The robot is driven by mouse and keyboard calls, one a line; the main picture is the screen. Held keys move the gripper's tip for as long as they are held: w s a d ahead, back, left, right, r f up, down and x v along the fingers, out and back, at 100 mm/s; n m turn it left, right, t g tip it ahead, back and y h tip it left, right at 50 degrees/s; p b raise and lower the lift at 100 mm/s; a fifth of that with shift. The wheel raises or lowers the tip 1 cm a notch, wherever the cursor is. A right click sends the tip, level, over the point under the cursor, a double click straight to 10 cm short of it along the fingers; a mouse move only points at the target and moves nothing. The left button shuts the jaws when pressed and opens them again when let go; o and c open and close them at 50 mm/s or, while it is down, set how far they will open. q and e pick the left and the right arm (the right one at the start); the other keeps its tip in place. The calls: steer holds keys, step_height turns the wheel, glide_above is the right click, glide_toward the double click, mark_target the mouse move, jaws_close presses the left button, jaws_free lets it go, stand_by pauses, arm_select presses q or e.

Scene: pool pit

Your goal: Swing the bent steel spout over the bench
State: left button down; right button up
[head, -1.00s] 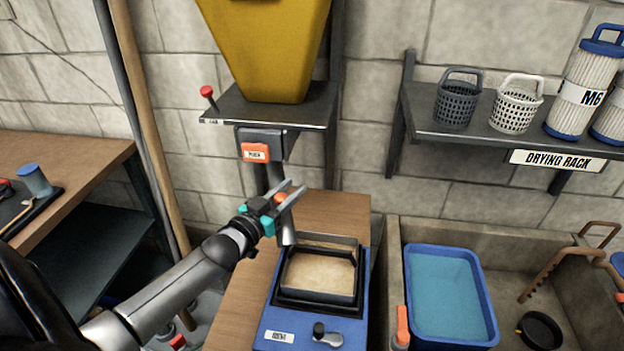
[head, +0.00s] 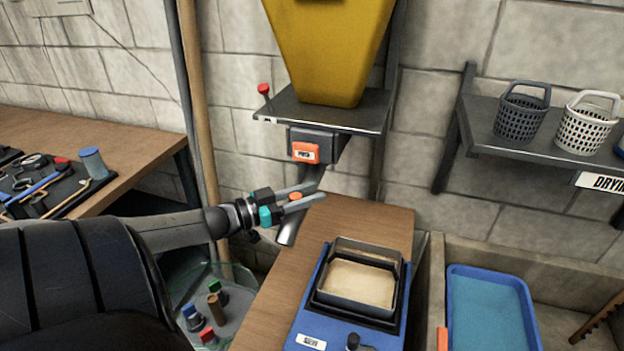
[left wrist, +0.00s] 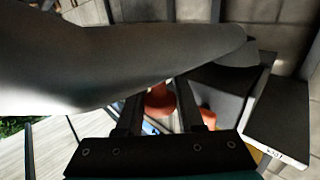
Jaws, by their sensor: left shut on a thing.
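The bent steel spout (head: 289,230) hangs under the hopper's dark outlet box. Its lower end shows near the left edge of the wooden bench (head: 262,312), left of the blue machine. My left gripper (head: 300,193) is shut on the spout's orange-red knob (head: 295,196), with a finger on either side. In the left wrist view the red knob (left wrist: 160,100) shows between the dark fingers, and a large grey tube, seemingly the spout (left wrist: 130,65), crosses above. The gripper hides part of the spout. My right gripper is not in view.
The blue machine (head: 308,325) with a sand-coloured square tray stands on the bench. A clear round tub (head: 232,320) with coloured pieces is at lower left. A sink with a blue basin (head: 490,310) is right.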

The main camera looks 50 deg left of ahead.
arm_select(q)
steer(key=shift+f, duration=0.1)
steer(key=c, duration=0.7)
jaws_free()
steer(key=shift+o, duration=0.8)
steer(key=shift+s, duration=0.15)
steer(key=p+v, duration=0.3)
steer(key=v, duration=1.2)
steer(key=shift+a, duration=0.15)
